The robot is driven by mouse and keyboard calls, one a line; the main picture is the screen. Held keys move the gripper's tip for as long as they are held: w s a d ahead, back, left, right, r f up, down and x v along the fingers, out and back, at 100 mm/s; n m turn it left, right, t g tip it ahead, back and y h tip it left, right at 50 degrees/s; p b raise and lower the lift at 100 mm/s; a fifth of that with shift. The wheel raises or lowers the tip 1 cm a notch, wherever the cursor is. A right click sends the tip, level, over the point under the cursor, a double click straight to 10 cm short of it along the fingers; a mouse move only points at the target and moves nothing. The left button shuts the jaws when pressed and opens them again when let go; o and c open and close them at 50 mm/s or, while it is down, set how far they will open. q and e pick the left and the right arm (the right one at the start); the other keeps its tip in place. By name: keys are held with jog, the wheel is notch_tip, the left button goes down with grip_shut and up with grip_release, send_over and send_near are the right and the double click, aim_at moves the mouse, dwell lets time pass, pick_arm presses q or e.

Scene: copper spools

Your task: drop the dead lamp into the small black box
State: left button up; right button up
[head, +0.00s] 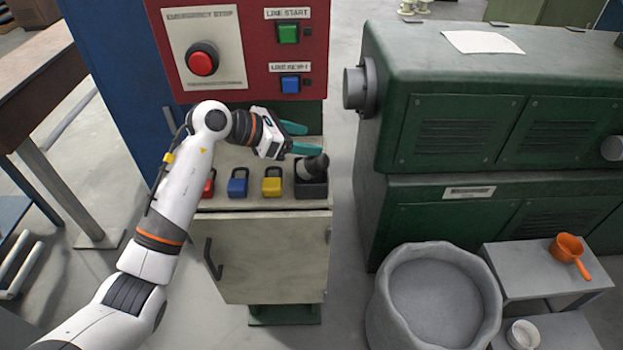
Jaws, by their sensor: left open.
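The small black box (311,188) stands at the right end of the pale shelf under the red panel. A dark, rounded object that looks like the dead lamp (315,166) stands tilted in the box, its top sticking out above the rim. Its lower part is hidden by the box wall. My left gripper (308,139) is open, with its teal fingers pointing right, just above and behind the lamp. I see nothing between the fingers. Whether the lower finger touches the lamp, I cannot tell. My right gripper is not in view.
A green machine (440,135) stands right. A grey tub (433,300) and orange scoop (567,248) are at lower right.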

pick_arm(q)
jog(key=shift+a+r, duration=0.1)
jog(key=shift+a, duration=0.2)
jog(key=b+v, duration=0.3)
jog(key=v, duration=0.8)
jog(key=shift+s+a, duration=0.15)
jog(key=shift+a, duration=0.05)
jog(key=shift+d+r, duration=0.1)
